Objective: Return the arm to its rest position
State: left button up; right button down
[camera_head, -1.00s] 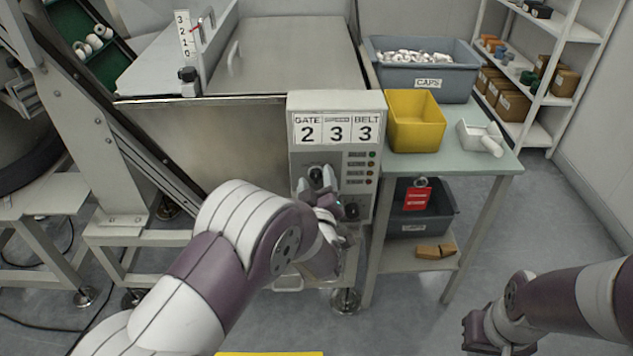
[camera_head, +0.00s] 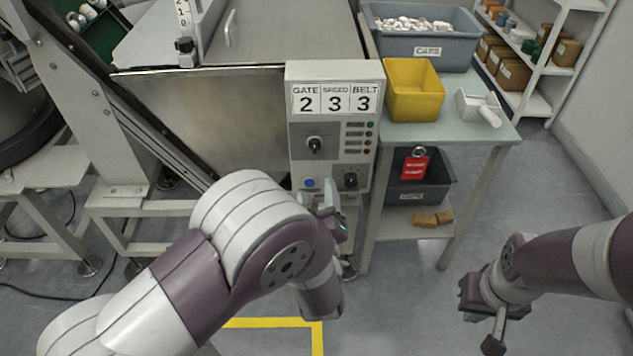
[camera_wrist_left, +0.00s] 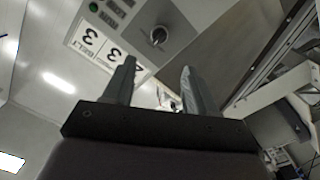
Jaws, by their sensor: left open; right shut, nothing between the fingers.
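My left arm reaches in from the lower left of the head view. My left gripper (camera_head: 325,200) is just below and in front of the control box (camera_head: 334,72), apart from its knobs as far as I can see. In the left wrist view its two fingers (camera_wrist_left: 155,88) stand apart with nothing between them. The box, with its panel reading 2, 3, 3 and a black knob (camera_wrist_left: 159,36), shows beyond the fingers. My right gripper (camera_head: 482,322) hangs over the floor at the lower right, its fingers shut and empty.
A table (camera_head: 455,130) right of the box carries a yellow bin (camera_head: 413,105), a grey bin of caps (camera_head: 425,45) and a white scoop (camera_head: 479,108). A grey bin with a red tag (camera_head: 414,168) sits below. Yellow floor tape (camera_head: 270,322) and open floor lie in front.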

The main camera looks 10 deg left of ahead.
dwell(0.4)
pick_arm(q)
jog(key=s+d+f+m+g+h, duration=0.6)
jog(key=f+m+g, duration=0.2)
jog(key=f+g, duration=0.25)
jog(key=s+a+r+m+g, duration=0.4)
jog(key=s+a+g, duration=0.2)
jog(key=s+a, duration=0.3)
notch_tip(320, 180, up, 24)
jog(key=a+n+y+p, duration=0.1)
jog(key=a+p, duration=0.1)
jog(key=p, duration=2)
jog(key=shift+w+a+r+n, duration=0.15)
jog(key=shift+w+a+n, duration=0.2)
jog(key=shift+n, duration=0.05)
jog(key=shift+t, duration=0.25)
